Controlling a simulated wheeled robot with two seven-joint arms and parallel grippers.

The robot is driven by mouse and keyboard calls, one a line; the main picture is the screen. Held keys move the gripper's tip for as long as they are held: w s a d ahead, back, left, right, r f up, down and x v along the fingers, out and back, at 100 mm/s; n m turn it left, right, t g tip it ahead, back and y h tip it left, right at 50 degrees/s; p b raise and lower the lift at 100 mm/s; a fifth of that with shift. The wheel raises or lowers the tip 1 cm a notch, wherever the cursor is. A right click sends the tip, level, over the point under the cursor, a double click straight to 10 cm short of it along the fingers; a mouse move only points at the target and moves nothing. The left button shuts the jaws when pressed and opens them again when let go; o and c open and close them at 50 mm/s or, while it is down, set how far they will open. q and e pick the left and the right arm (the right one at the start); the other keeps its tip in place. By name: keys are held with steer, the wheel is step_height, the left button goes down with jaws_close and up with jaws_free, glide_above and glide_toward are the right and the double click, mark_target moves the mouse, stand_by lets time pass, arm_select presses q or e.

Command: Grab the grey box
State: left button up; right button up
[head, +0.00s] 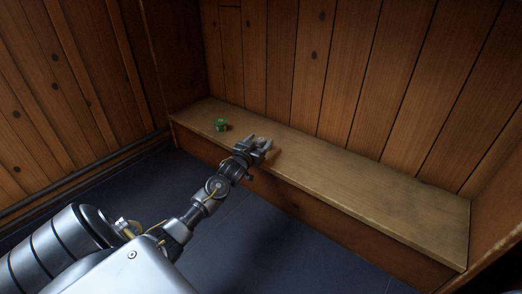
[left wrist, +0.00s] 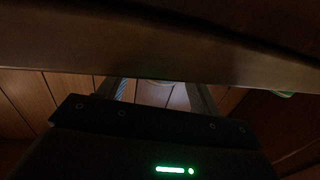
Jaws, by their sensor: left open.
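My left gripper (head: 262,146) is open over the front part of the wooden bench (head: 350,185) in the head view. A small pale grey object, perhaps the grey box (head: 260,139), shows partly at its fingertips. In the left wrist view, a pale edge of a thing (left wrist: 156,82) shows between the two spread fingers of the left gripper (left wrist: 158,92). Most of it is hidden, and I cannot tell its shape or whether a finger touches it. My right gripper is not in view.
A small green and brownish object (head: 220,124) stands on the bench to the left of my gripper; its green part also shows in the left wrist view (left wrist: 284,94). Wood-panelled walls (head: 300,60) close in behind and left. The bench's right part is clear.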

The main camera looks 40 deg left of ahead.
arm_select(q)
steer(key=shift+b+x, duration=0.35)
steer(key=shift+x, duration=0.55)
steer(key=c, duration=1)
steer(key=shift+r, duration=0.15)
